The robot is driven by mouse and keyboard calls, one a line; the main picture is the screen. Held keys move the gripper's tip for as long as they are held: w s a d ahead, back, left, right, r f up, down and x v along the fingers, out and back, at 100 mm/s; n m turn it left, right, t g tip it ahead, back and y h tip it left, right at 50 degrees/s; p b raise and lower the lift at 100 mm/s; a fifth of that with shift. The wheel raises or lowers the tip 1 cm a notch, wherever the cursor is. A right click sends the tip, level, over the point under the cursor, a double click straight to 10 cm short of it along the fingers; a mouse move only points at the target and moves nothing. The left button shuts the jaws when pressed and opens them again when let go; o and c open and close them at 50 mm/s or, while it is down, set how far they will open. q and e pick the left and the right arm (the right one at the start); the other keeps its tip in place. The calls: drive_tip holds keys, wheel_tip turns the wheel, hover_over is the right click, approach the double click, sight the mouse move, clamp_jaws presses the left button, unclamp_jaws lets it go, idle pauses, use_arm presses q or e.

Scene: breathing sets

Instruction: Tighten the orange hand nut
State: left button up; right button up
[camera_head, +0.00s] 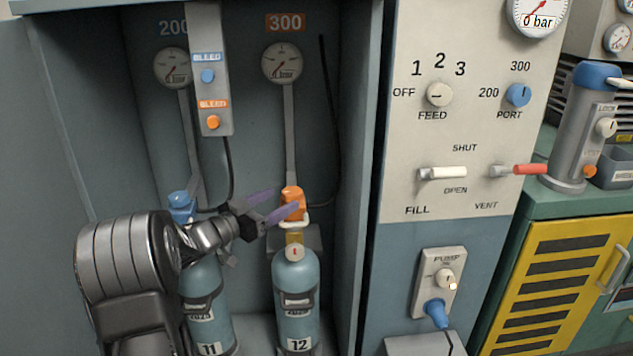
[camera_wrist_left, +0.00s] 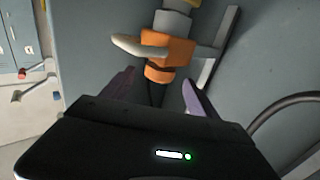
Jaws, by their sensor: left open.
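The orange hand nut (camera_head: 292,203) sits at the top of the teal cylinder marked 12 (camera_head: 296,280), below the 300 gauge (camera_head: 282,62). My left gripper (camera_head: 275,206) comes in from the left with purple fingertips beside the orange nut. In the left wrist view the orange nut (camera_wrist_left: 168,56) lies ahead of the two spread purple fingers (camera_wrist_left: 158,92), with a pale curved handle beside it. The gripper is open and nothing is held in it. Whether a finger touches the nut I cannot tell. My right gripper is not in view.
A blue nut (camera_head: 180,206) tops cylinder 11 (camera_head: 205,290) behind my left arm. A grey bleed panel (camera_head: 211,80) hangs above. The cabinet side wall (camera_head: 362,180) stands close right of cylinder 12. The control panel (camera_head: 450,130) with white and red levers is further right.

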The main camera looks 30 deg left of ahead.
sight(300, 189)
use_arm(q)
drive_tip(key=shift+w, duration=0.2)
drive_tip(key=shift+s+r, duration=0.1)
drive_tip(key=shift+s, duration=0.05)
drive_tip(key=w, duration=0.2)
drive_tip(key=w+d+b, duration=0.1)
drive_tip(key=w, duration=0.4)
drive_tip(key=shift+w+d, duration=0.25)
drive_tip(key=shift+w, duration=0.1)
drive_tip(key=shift+c, duration=0.6)
drive_tip(key=c, duration=1.2)
drive_tip(key=shift+c, duration=0.2)
drive_tip(key=shift+b, duration=0.3)
